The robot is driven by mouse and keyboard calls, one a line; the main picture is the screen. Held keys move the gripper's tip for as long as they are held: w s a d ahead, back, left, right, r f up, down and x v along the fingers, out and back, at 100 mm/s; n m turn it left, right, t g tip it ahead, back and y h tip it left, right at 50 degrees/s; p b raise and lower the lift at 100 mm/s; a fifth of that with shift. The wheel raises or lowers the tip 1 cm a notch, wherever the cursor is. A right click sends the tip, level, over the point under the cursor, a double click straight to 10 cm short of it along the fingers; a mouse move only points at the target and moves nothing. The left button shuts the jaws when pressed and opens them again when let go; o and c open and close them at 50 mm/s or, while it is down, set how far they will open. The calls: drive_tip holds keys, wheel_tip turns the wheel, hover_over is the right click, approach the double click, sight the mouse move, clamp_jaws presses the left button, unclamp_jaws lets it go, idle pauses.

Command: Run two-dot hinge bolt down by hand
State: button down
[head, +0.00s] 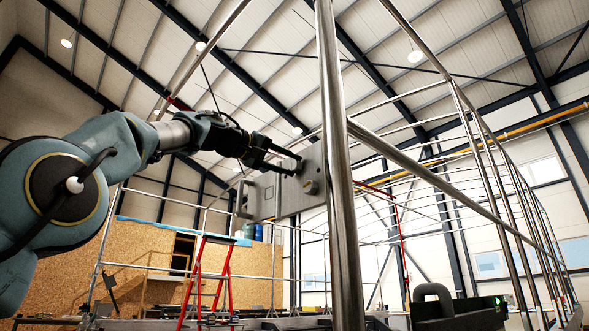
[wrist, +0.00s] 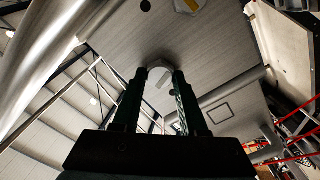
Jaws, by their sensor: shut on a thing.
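A grey metal plate (head: 267,197) stands upright beside a steel post in the head view. It fills the upper middle of the wrist view (wrist: 215,55). My gripper (head: 292,163) reaches the plate from the left. In the wrist view its two dark fingers (wrist: 159,76) are closed on either side of a pale hex bolt head (wrist: 158,72) at the plate. Dot marks on this bolt cannot be made out. A second bolt (wrist: 188,5) shows at the top edge of the wrist view, apart from the fingers. A bolt head (head: 311,187) also shows right of my gripper in the head view.
A thick steel post (head: 340,200) stands just right of the plate, with a sloping rail (head: 420,170) running right from it. A red stepladder (head: 207,270) stands lower left, farther back. Rows of railings fill the right side.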

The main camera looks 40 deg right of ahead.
drive_tip(key=m, duration=0.5)
drive_tip(key=shift+d+f+m, duration=0.1)
drive_tip(key=shift+m, duration=0.2)
drive_tip(key=c, duration=0.6)
unclamp_jaws()
drive_tip(key=shift+o, duration=0.2)
